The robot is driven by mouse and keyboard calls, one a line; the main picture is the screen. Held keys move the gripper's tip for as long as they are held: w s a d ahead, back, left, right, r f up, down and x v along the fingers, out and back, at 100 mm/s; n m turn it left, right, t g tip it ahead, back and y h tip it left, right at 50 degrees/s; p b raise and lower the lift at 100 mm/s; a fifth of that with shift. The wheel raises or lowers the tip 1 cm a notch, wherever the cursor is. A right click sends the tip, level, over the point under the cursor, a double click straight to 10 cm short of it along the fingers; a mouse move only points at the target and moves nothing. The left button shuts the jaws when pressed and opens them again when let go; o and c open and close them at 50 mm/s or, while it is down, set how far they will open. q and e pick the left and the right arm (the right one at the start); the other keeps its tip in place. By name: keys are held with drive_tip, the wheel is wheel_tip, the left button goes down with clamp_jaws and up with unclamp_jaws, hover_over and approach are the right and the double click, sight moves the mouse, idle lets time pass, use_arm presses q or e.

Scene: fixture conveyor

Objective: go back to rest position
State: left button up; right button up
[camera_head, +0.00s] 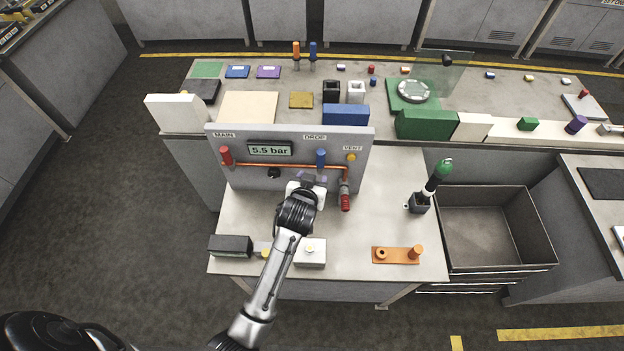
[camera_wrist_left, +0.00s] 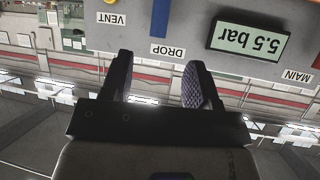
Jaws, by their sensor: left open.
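My left gripper (camera_head: 313,181) is in front of the grey valve panel (camera_head: 213,145), just below the blue DROP handle (camera_head: 320,158). In the left wrist view, the gripper (camera_wrist_left: 158,66) is open with nothing between its fingers. The blue handle (camera_wrist_left: 160,18) shows beyond the fingertips, apart from them. The panel also has a red MAIN handle (camera_head: 226,155), a yellow VENT knob (camera_head: 351,157), an orange pipe and a display (camera_head: 270,150) reading 5.5 bar. A red handle (camera_head: 345,202) hangs at the pipe's right end. My right gripper is not in view.
The bench holds a dark grey block (camera_head: 230,245), a white box (camera_head: 311,257), an orange plate (camera_head: 398,255) and a green-topped tool in a dark holder (camera_head: 419,204). An open grey bin (camera_head: 530,205) stands to the right. A crowded counter lies behind the panel.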

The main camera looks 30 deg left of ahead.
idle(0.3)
use_arm(q)
drive_tip(key=s+d+r+m+g+h+p, duration=0.1)
drive_tip(key=s+d+r+m+g+h, duration=0.15)
drive_tip(key=s, duration=0.35)
drive_tip(key=s+d+r+m+g+h+p, duration=0.1)
drive_tip(key=s+d+r+h, duration=0.15)
drive_tip(key=s, duration=0.35)
drive_tip(key=s+f+m+g+p, duration=0.1)
drive_tip(key=s+f+g+p, duration=0.1)
drive_tip(key=s, duration=0.8)
drive_tip(key=s+a+f+m+g+p, duration=0.1)
drive_tip(key=s+f+g, duration=0.1)
drive_tip(key=s, duration=0.8)
drive_tip(key=shift+s+f+y+p, duration=0.25)
drive_tip(key=shift+f+y+p, duration=0.1)
drive_tip(key=shift+f, duration=0.25)
drive_tip(key=shift+a+g, duration=0.1)
drive_tip(key=shift+g, duration=0.15)
